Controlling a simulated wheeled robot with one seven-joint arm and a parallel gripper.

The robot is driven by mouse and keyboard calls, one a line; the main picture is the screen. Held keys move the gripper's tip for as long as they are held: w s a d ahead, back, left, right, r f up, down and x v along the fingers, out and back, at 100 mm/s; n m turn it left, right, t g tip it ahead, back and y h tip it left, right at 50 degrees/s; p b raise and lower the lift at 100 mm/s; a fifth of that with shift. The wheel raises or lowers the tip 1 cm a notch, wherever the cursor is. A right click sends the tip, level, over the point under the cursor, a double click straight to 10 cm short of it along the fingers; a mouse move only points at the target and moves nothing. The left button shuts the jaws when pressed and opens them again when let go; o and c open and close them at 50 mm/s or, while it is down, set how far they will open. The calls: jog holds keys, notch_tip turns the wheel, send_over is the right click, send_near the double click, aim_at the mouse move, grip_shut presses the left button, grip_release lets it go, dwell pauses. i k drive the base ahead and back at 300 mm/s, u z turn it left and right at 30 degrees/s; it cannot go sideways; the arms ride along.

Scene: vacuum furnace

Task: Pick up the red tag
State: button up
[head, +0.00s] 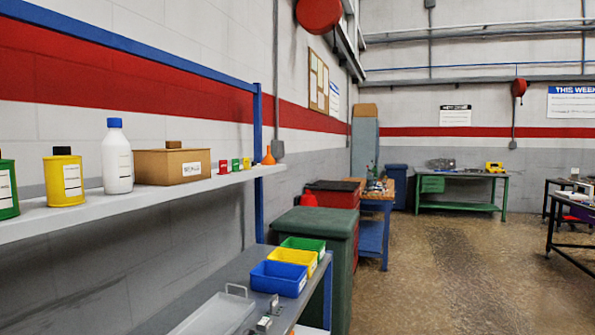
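I cannot make out a red tag for certain. A small red item (223,167) stands on the upper white shelf (100,208), just right of a cardboard box (173,166). It is too small to tell whether it is a tag. A small green item (236,164) and a small yellow item (247,163) stand next to it. My gripper is not in view.
The shelf also holds a white bottle (117,165) and a yellow can (64,180). Blue (279,278), yellow (293,261) and green (303,246) bins sit on the grey surface below. A green cabinet (315,232) stands behind. The floor (450,270) is open at right.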

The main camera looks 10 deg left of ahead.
aim_at(222, 164)
jog(key=z, duration=0.1)
jog(key=i, duration=1.1)
jog(key=u, duration=0.7)
jog(key=i, duration=0.6)
jog(key=u, duration=0.5)
